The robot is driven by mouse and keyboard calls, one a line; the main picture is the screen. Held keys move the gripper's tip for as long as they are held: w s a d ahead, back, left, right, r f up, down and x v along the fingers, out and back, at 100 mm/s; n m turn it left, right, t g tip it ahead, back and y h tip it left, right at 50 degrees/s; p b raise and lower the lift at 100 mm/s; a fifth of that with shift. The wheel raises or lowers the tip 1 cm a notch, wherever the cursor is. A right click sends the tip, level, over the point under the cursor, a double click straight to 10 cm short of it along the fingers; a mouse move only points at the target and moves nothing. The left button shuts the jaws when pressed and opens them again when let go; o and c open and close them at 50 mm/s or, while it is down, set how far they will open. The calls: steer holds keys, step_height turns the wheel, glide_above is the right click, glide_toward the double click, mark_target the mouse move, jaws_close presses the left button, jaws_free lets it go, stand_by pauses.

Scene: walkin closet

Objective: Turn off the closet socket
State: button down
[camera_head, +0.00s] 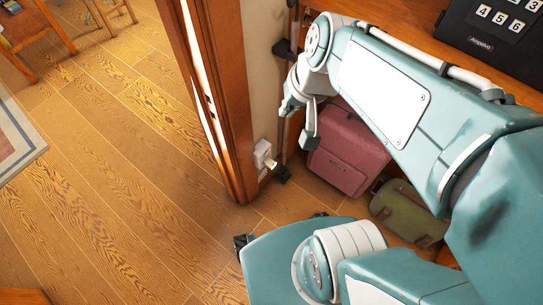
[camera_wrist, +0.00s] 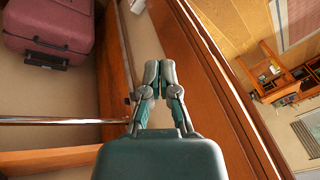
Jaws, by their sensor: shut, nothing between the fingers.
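The closet socket (camera_head: 262,153) is a small white box low on the narrow pale wall beside the wooden door frame. A pale plug-like piece sticks out from its lower right. Any switch on it is too small to make out. In the wrist view a small white piece at the top edge (camera_wrist: 137,6), partly cut off, looks like the same socket. My gripper (camera_wrist: 164,68) has its fingertips together and holds nothing. In the wrist view it is in front of the wooden frame and pale wall, apart from the white piece.
The door frame (camera_head: 222,100) stands left of the socket. A pink suitcase (camera_head: 347,150) and a green bag (camera_head: 408,212) lie to its right. A black safe with a keypad (camera_head: 490,35) is at upper right. The wooden floor (camera_head: 120,180) at left is largely clear.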

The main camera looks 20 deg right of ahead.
steer(key=w+d+f+m+y, duration=0.1)
steer(key=w+f+m+y, duration=0.3)
steer(key=w+f+m, duration=0.6)
steer(key=w+d+f+m+y, duration=0.2)
steer(key=w+f+m+y, duration=0.2)
steer(key=w+f, duration=0.7)
steer(key=s+d+f+m+t+h, duration=0.1)
steer(key=s+d+f+m, duration=0.1)
steer(key=f, duration=0.9)
steer(key=s+d+f+m+t+h, duration=0.1)
steer(key=s+d+f+m+t, duration=0.1)
steer(key=f+m, duration=0.4)
steer(key=s+d+f+m+t+h, duration=0.2)
steer(key=s+d+f+m, duration=0.1)
steer(key=f, duration=1.2)
steer(key=shift+s+f+m, duration=0.3)
steer(key=shift+s+m, duration=0.5)
glide_toward(267, 155)
steer(key=x, duration=0.6)
steer(key=shift+f, duration=0.5)
steer(key=shift+w+a, duration=0.2)
steer(key=shift+w, duration=0.05)
